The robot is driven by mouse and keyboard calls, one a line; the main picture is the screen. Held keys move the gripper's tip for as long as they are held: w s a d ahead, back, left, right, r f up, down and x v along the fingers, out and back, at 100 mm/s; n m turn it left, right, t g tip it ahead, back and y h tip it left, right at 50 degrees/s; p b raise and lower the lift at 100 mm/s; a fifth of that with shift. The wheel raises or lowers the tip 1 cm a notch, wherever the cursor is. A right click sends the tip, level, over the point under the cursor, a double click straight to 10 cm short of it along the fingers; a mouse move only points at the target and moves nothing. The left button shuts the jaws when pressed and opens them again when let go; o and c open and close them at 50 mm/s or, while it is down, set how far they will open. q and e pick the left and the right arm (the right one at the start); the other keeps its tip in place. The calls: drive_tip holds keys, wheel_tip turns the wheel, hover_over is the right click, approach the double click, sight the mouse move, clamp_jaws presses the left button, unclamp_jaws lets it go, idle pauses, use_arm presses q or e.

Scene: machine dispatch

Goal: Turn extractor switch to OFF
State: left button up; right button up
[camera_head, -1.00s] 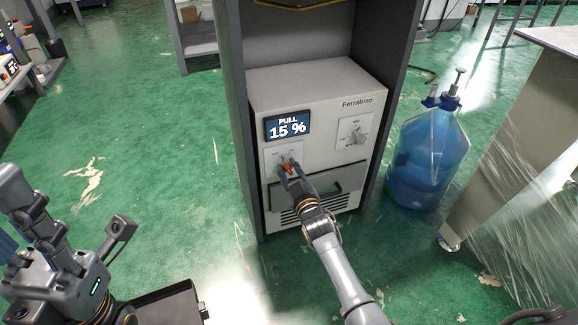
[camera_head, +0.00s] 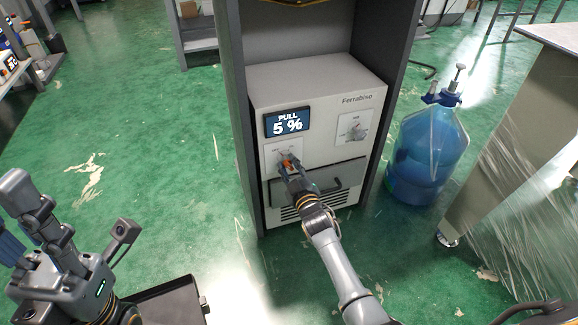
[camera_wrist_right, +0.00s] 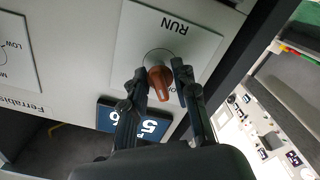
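The extractor is the beige Ferrabiso machine (camera_head: 315,83) in a grey cabinet. Its display (camera_head: 287,122) reads PULL 5 %. The orange switch knob (camera_wrist_right: 160,82) is on a pale plate (camera_wrist_right: 120,48) marked RUN; its other label is mostly hidden. My right gripper (camera_head: 288,168) is at this knob. In the right wrist view, the fingers (camera_wrist_right: 159,72) are on both sides of the knob, close against it, and look shut on it. My left arm is at the lower left of the head view, away from the machine; its finger opening is not clear.
A second, grey knob (camera_head: 356,133) sits at the machine's upper right. A drawer handle (camera_head: 325,188) is just below my right gripper. A blue bottle (camera_head: 427,150) stands right of the cabinet, and a wrapped metal table (camera_head: 510,170) is farther right.

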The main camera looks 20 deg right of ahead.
idle(0.3)
drive_tip(key=s, duration=1.2)
drive_tip(key=shift+d, duration=0.2)
